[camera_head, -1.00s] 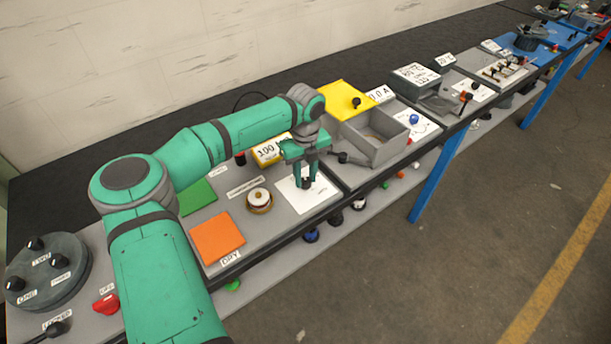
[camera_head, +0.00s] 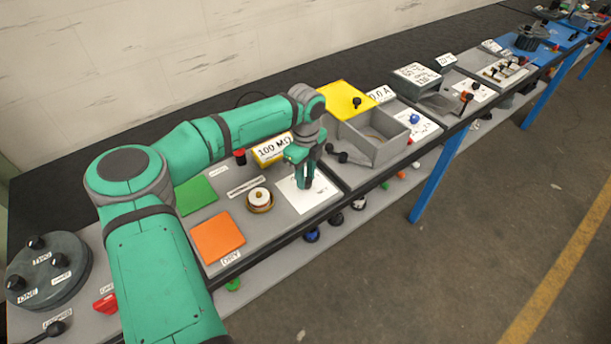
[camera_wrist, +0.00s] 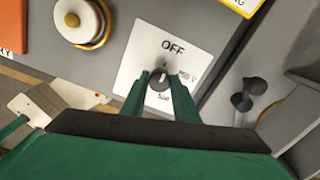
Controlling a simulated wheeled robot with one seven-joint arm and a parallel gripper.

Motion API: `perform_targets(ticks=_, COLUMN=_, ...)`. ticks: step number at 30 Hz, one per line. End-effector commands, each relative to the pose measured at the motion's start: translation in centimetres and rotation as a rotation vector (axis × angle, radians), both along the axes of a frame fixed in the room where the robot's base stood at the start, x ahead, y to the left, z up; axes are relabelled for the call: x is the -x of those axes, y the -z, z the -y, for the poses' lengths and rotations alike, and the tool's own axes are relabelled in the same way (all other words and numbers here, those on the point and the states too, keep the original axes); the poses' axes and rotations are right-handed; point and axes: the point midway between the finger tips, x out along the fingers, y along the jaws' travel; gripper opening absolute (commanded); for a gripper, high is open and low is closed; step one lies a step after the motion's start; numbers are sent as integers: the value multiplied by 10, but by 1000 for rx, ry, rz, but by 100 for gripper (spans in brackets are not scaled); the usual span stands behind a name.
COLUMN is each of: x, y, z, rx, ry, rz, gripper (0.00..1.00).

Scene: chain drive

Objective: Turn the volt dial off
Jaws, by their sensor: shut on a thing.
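The volt dial (camera_wrist: 160,79) is a small dark round knob on a white plate (camera_wrist: 138,60). The word OFF is printed on the plate above the dial, and a smaller marking with a V is to its right. A small pale mark shows near the dial's upper edge, on the side toward OFF; its exact direction is hard to tell. My gripper (camera_wrist: 161,84) is shut on the dial, one finger at each side. In the head view my gripper (camera_head: 305,183) points down over the white plate (camera_head: 318,197) and hides the dial.
A brass-and-white round part (camera_head: 260,200) and an orange square (camera_head: 218,237) lie to the left. A yellow 100 MΩ display (camera_head: 272,149) stands behind my gripper. A grey open box (camera_head: 385,151) and black knobs (camera_wrist: 248,92) are close on the right.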

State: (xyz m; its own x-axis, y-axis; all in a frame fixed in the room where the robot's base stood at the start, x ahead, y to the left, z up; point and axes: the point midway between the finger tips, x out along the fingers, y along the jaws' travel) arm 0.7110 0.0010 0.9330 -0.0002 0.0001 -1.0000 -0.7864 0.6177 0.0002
Motion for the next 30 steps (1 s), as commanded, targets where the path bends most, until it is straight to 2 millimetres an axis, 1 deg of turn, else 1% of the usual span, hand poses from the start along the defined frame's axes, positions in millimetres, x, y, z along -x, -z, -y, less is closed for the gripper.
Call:
perform_targets(ticks=7, x=-2, y=-2, z=-1, rx=0, ry=-2, rz=5, gripper=5)
perform_targets(ticks=8, x=-2, y=-2, z=-1, rx=1, ry=-2, rz=4, gripper=32)
perform_targets(ticks=9, x=-1, y=-2, z=-1, rx=0, ry=-2, rz=4, gripper=41)
perform_targets(ticks=10, x=-1, y=-1, z=-1, rx=0, ry=-2, rz=4, gripper=46)
perform_targets(ticks=18, x=-1, y=-1, z=0, rx=0, ry=-1, rz=1, gripper=46)
perform_targets(ticks=22, x=-1, y=-7, z=-2, rx=0, ry=-2, rz=3, gripper=46)
perform_targets(ticks=26, x=-1, y=-25, z=-2, rx=-2, ry=-2, rz=3, gripper=46)
perform_targets(ticks=30, x=-1, y=-53, z=-2, rx=-1, ry=-2, rz=5, gripper=46)
